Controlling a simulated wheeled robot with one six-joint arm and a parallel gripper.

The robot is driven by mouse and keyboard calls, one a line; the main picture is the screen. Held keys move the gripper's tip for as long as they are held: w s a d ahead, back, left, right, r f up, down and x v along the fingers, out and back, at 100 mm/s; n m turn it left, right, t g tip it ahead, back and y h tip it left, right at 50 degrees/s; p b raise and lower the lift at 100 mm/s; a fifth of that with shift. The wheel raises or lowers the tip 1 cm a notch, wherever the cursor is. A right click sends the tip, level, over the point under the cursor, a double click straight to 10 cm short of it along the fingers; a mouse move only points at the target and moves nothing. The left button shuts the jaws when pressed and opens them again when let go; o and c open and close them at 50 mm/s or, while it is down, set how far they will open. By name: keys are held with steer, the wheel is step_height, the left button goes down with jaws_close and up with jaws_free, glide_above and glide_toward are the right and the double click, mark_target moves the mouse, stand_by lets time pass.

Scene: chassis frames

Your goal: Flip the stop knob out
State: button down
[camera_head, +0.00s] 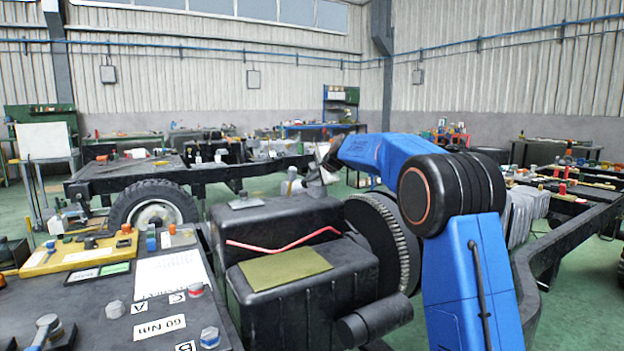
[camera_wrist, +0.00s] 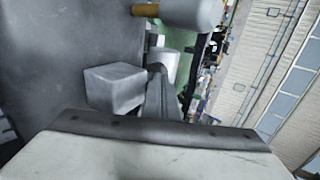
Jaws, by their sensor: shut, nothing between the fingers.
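My gripper (camera_head: 316,176) is at the far end of my blue arm, over the back of the black engine-like block (camera_head: 300,272). Its fingers (camera_wrist: 160,85) are shut and empty in the wrist view. A grey cylinder with a brass-coloured end (camera_wrist: 186,12) is at the top of the wrist view, apart from the fingers; it may be the stop knob, but I cannot tell for sure. A small grey upright part (camera_head: 291,184) stands just left of my gripper in the head view. A grey block (camera_wrist: 114,87) shows left of the fingers in the wrist view.
A toothed black wheel (camera_head: 382,240) stands at the block's right side. A red bent line (camera_head: 285,245) and an olive plate (camera_head: 285,266) lie on the block. A bench with bolts and labels (camera_head: 160,275) fills the left. A tyre (camera_head: 153,205) and chassis frame stand behind.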

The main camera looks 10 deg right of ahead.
steer(key=shift+w+a, duration=0.2)
steer(key=shift+w, duration=0.45)
steer(key=shift+w+a, duration=0.25)
steer(key=shift+w, duration=0.4)
steer(key=shift+w+a, duration=0.2)
steer(key=shift+w, duration=0.45)
steer(key=shift+s+d, duration=0.1)
steer(key=shift+s, duration=0.05)
